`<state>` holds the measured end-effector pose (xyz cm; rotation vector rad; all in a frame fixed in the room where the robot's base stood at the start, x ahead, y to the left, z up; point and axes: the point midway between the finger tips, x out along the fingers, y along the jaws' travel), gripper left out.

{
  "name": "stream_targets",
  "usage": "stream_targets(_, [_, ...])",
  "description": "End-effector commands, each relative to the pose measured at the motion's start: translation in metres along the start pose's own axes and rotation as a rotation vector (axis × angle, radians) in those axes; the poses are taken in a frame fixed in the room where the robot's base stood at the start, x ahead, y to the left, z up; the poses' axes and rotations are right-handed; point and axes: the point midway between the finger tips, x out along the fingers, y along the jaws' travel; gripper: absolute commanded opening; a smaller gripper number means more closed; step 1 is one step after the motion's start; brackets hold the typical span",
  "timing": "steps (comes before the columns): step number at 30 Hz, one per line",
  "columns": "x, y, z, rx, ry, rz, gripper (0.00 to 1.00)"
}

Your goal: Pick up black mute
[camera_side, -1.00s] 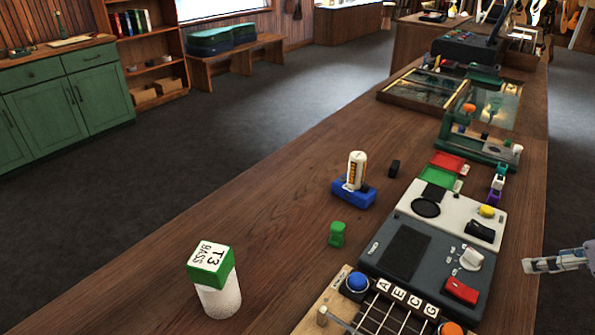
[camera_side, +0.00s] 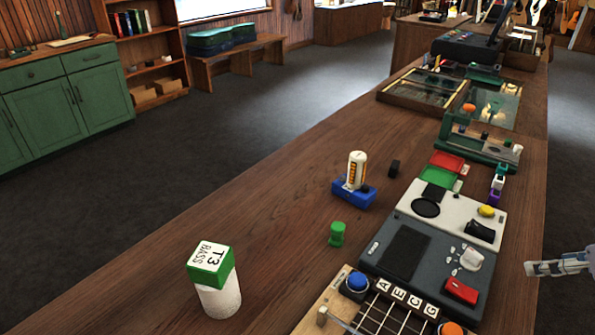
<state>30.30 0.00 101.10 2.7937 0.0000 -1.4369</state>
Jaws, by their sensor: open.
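A small black block (camera_side: 394,168) stands on the wooden counter, just right of the blue holder with a white cylinder. Another black piece (camera_side: 480,231) lies on the white panel, below a yellow knob. I cannot tell from the picture which of these is the black mute. My gripper (camera_side: 532,267) shows at the right edge, beyond the counter's right side, pointing left. It is open and empty, apart from both black pieces.
A blue holder (camera_side: 353,194) with a white cylinder (camera_side: 356,170), a green spool (camera_side: 337,234) and a green-capped jar (camera_side: 217,291) stand on the counter (camera_side: 270,225). A grey panel (camera_side: 424,262) and a fretted board (camera_side: 385,312) lie nearer. The counter's left strip is mostly clear.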

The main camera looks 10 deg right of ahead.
Motion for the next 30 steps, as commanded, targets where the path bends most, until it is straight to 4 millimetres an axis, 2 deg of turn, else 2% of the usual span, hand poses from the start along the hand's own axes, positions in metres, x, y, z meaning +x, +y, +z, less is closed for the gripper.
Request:
stream_targets(14, [-0.004,0.0,-0.003,0.0,0.0,0.0,0.7])
stream_targets(26, [-0.051,0.0,-0.036,0.0,0.0,0.0,0.7])
stream_targets(30, [-0.045,-0.008,-0.051,0.146,-0.015,-0.046,0.7])
